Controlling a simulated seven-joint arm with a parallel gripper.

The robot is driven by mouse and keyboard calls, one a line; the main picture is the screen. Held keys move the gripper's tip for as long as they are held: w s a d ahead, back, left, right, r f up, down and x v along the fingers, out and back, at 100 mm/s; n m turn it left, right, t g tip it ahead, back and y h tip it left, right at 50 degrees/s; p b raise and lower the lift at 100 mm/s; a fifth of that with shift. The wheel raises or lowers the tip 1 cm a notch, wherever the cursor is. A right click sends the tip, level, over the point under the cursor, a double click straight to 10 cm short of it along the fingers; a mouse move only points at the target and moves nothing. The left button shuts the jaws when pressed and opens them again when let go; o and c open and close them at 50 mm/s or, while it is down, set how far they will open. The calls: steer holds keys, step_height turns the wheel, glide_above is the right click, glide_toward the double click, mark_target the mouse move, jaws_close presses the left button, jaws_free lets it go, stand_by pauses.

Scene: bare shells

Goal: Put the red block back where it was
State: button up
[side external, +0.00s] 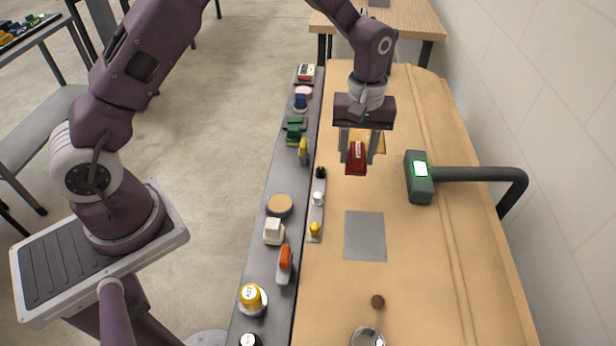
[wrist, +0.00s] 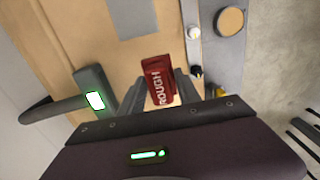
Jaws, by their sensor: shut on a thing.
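The red block (side external: 356,163) is between the two fingers of my gripper (side external: 358,158), which is shut on it. In the wrist view the red block (wrist: 158,82) shows white lettering that reads "ROUGH", with a grey finger on either side. It appears held above the wooden table (side external: 330,270), but its exact height is hard to tell. A bare grey mat (side external: 365,236) lies on the table, nearer the camera than my gripper. A yellow-orange thing (side external: 375,140) shows behind the fingers, partly hidden.
A dark device with a lit screen (side external: 418,177) stands to the right on a black arm (side external: 480,174). A grey shelf (side external: 258,240) along the left edge carries several small objects. A small brown disc (side external: 377,301) and a shiny round thing (side external: 367,337) are near the front.

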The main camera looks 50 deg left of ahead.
steer(key=s+a, duration=0.1)
steer(key=a, duration=0.1)
steer(key=s+a, duration=0.1)
steer(key=a, duration=0.1)
steer(key=s+a, duration=0.1)
steer(key=a, duration=0.2)
steer(key=shift+f, duration=0.15)
glide_above(286, 182)
step_height(286, 182, down, 10)
steer(key=shift+s+r, duration=0.1)
steer(key=shift+f, duration=0.3)
steer(key=o, duration=1.3)
steer(key=shift+f, duration=0.15)
